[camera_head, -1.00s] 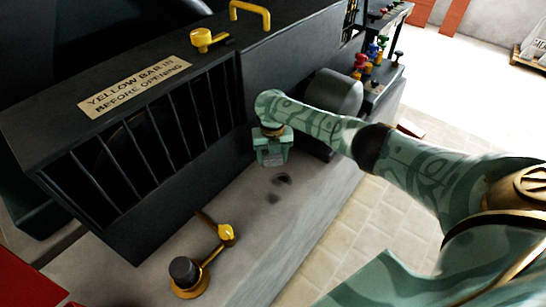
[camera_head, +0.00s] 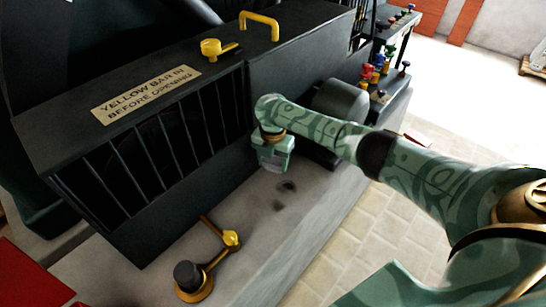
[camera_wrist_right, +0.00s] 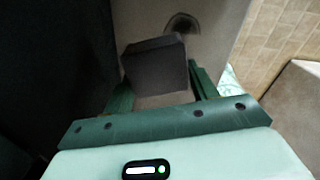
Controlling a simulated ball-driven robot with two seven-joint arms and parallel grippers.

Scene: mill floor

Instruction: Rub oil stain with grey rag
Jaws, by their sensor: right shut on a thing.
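My right gripper (camera_head: 273,166) is over the grey plinth (camera_head: 262,225), beside the dark machine. In the right wrist view its two green fingers are shut on a dark grey, block-like rag (camera_wrist_right: 154,64). In the head view the gripper mostly hides the rag. The oil stain (camera_head: 286,187) is a pair of small dark patches on the plinth, a little right of and below the gripper. A dark stain patch (camera_wrist_right: 183,24) also shows just beyond the rag in the right wrist view. The rag appears apart from this patch. My left gripper is not in view.
The black machine guard (camera_head: 150,150) with bars stands close on the left. A yellow crank (camera_head: 205,268) with a dark knob stands on the plinth's near part. A dark cylinder (camera_head: 338,101) and coloured levers (camera_head: 375,66) are behind. Tiled floor (camera_head: 345,245) lies right.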

